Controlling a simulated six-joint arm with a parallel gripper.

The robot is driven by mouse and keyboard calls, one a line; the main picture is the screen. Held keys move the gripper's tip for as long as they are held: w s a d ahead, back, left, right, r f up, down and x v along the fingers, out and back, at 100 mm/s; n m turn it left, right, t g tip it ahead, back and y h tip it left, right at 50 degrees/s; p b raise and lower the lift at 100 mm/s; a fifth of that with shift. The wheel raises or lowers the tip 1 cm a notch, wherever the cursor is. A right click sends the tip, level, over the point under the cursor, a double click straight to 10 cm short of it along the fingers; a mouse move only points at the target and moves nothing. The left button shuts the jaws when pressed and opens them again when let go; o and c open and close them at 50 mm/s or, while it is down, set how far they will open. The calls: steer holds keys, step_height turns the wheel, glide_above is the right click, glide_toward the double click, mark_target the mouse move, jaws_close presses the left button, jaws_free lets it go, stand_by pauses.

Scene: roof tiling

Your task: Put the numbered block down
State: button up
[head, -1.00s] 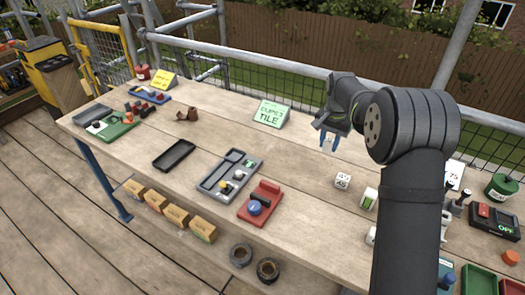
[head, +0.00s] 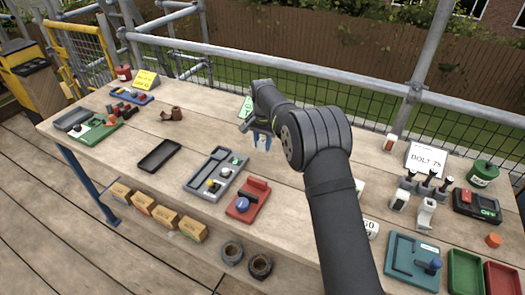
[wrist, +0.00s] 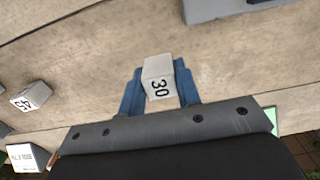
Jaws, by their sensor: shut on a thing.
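A white block marked 30 (wrist: 158,80) is between the blue fingers of my gripper (wrist: 160,90) in the wrist view. The gripper is shut on it. In the head view my gripper (head: 263,143) is over the back middle of the wooden table (head: 205,130), with the block pale and small between its fingers. I cannot tell the exact gap below the block. A second white block, marked 45 (wrist: 31,96), sits on the table to the left in the wrist view; my arm hides its place in the head view.
A grey compartment tray (head: 216,175) and a red stand with a blue knob (head: 248,201) are in front of my gripper. An empty black tray (head: 159,155) lies to the left. A green sign (head: 246,105) stands close behind. Bare wood lies around the gripper.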

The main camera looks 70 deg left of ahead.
mark_target(263, 151)
steer(key=shift+f, duration=2)
steer(key=shift+f, duration=0.15)
steer(key=o, duration=1)
steer(key=shift+c, duration=0.2)
steer(key=shift+o, duration=0.5)
step_height(263, 151, up, 12)
steer(key=shift+r, duration=0.2)
